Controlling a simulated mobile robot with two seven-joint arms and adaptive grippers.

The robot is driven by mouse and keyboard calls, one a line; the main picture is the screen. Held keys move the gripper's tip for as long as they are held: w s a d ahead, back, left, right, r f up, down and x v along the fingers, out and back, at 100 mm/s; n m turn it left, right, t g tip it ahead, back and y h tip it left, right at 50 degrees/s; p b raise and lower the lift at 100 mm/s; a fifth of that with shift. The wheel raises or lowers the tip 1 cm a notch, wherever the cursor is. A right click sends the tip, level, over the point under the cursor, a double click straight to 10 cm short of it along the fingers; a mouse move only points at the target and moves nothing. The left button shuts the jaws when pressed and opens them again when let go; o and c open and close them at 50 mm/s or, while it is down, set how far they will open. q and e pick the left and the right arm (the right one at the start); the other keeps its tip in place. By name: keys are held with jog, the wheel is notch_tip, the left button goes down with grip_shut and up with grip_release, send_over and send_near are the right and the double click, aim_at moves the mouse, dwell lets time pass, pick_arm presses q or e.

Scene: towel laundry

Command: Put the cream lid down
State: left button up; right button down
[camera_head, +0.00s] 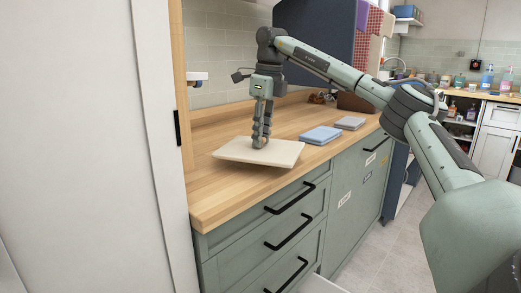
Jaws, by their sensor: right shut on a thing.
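The cream lid (270,153) is a flat, pale rectangle at the near part of the wooden counter. It lies roughly level, with its front edge close to the counter's edge. My right gripper (261,142) points down over the lid's middle and is shut on it, probably at a small handle that the fingers hide. I cannot tell whether the lid touches the counter or hovers just above it. My left gripper is not in view.
A folded blue towel (320,135) and a folded grey towel (350,123) lie right of the lid on the counter (215,200). Green drawers with black handles are below. A white door panel (80,150) stands at the left. The counter's near left corner is clear.

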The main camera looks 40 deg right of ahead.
aim_at(266, 148)
jog(key=shift+f, duration=1.85)
jog(key=c, duration=1.3)
grip_release()
jog(key=shift+f, duration=0.15)
jog(key=r, duration=0.4)
jog(key=s+r, duration=0.1)
jog(key=r, duration=0.7)
jog(key=shift+s+d+r, duration=0.15)
jog(key=shift+d, duration=0.05)
